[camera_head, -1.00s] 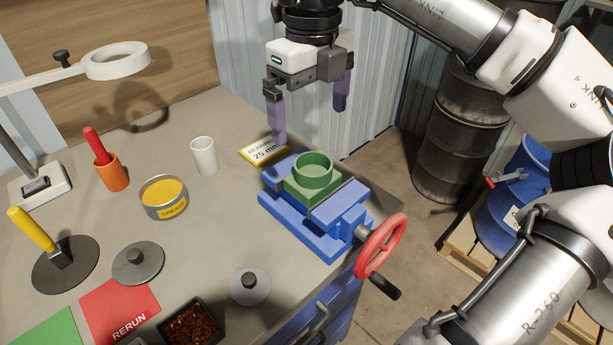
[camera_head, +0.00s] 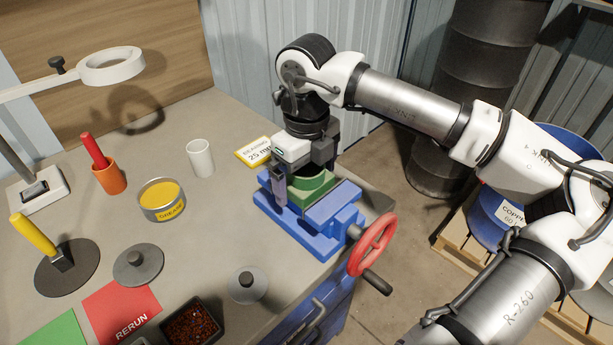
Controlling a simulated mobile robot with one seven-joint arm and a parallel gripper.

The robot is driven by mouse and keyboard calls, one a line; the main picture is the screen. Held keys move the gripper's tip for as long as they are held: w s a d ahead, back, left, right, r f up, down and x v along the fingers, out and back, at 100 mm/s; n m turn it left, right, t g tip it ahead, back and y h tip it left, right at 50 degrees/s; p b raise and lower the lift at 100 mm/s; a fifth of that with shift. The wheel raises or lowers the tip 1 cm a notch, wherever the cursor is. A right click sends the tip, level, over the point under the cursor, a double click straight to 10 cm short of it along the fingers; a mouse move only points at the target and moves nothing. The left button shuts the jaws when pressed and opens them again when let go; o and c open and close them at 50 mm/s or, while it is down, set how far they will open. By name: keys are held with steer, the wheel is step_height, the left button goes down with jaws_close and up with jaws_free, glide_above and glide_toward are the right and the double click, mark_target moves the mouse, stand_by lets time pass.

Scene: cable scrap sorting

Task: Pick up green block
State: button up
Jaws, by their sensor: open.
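The green block (camera_head: 310,188) is a square base with a round ring on top. It sits in the blue vise (camera_head: 325,222) at the table's right edge, between the vise jaws. My gripper (camera_head: 303,192) points down right over the block and hides part of its ring. One finger shows at the block's left side; the other is mostly hidden behind the gripper body and block. The gripper is open, and I cannot tell whether the fingers touch the block.
A red handwheel (camera_head: 372,245) juts from the vise's front right. A yellow bearing sign (camera_head: 256,152) stands behind the vise.

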steer(key=c, duration=1.4)
steer(key=shift+c, duration=0.2)
